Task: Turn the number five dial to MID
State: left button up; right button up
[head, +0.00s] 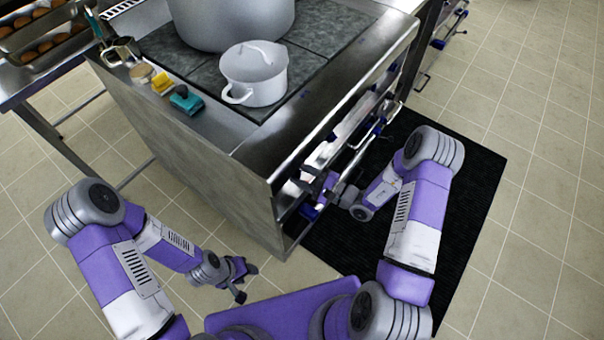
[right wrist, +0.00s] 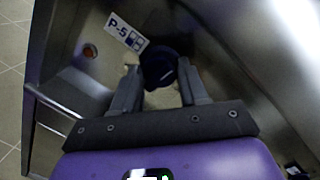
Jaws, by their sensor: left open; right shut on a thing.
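The number five dial (right wrist: 160,66) is a dark blue knob on the stove's front panel, just below the P-5 label (right wrist: 127,33) in the right wrist view. My right gripper (right wrist: 158,80) has its two fingers on either side of the knob and is shut on it. The knob's pointer and the MID mark cannot be made out. In the head view my right gripper (head: 325,190) is at the near end of the stove front, and the dial is hard to tell apart there. My left gripper (head: 238,281) is open and empty, low over the floor left of the stove corner.
The stove (head: 210,170) carries a large pot (head: 230,22) and a white pot (head: 255,75). Sponges (head: 186,98) lie on its left edge. An orange lamp (right wrist: 91,52) and a metal handle (right wrist: 75,95) are close to the right gripper. A black mat (head: 465,165) covers the floor in front.

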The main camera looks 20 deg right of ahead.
jog(key=shift+s+a+f+m+t+h+p, duration=0.1)
jog(key=shift+m+t+h+p, duration=1.05)
jog(key=shift+m, duration=4.55)
jog(key=shift+w+d+m+g+p, duration=0.15)
jog(key=shift+m+p, duration=2.25)
jog(key=shift+m, duration=3.3)
jog(key=shift+s+a+f+m+t+h+p, duration=0.15)
jog(key=shift+m+t+h+p, duration=1)
jog(key=shift+m, duration=4.55)
jog(key=shift+g+y+p, duration=0.6)
jog(key=shift+g, duration=0.05)
jog(key=o, duration=1)
jog(key=shift+r, duration=0.1)
jog(key=shift+o, duration=0.2)
